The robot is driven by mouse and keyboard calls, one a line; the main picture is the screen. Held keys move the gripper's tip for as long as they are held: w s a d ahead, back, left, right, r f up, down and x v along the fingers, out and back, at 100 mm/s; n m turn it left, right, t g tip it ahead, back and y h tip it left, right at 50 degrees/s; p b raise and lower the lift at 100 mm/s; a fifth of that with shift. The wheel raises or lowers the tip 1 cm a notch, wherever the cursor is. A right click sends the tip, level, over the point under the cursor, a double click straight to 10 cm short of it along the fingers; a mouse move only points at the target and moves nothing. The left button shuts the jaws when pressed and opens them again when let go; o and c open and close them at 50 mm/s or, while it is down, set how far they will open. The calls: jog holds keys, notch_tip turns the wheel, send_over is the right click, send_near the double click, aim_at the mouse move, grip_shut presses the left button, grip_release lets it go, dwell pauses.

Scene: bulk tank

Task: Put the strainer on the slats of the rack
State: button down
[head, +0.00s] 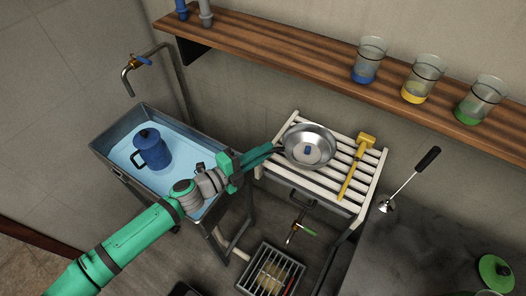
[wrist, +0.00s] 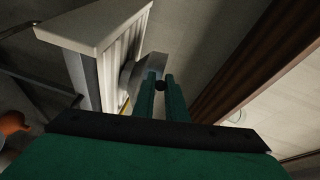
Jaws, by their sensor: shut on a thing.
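The strainer (head: 309,146) is a round, shiny metal bowl with a small blue patch in its middle. In the head view it lies over the white slats of the rack (head: 352,208), toward their back left. My gripper (head: 279,149) reaches in from the left and is shut on the strainer's dark handle. In the wrist view, the dark handle shows between my fingertips (wrist: 160,84), with part of the metal bowl (wrist: 143,68) beyond, close beside the rack (wrist: 83,33). I cannot tell whether the bowl touches the slats.
A yellow tool (head: 355,168) lies on the slats right of the strainer. A sink (head: 113,170) with a blue jug (head: 152,150) stands left. A wooden shelf (head: 300,50) with several glasses runs behind and above. A floor grate (head: 272,272) lies below.

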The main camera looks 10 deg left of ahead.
jog(key=shift+d+f, duration=0.1)
jog(key=c, duration=1.8)
grip_release()
jog(key=shift+s, duration=0.1)
jog(key=shift+s+a, duration=0.2)
jog(key=shift+a, duration=0.1)
jog(key=v, duration=1.1)
jog(key=shift+s+a, duration=0.1)
jog(key=shift+s, duration=0.05)
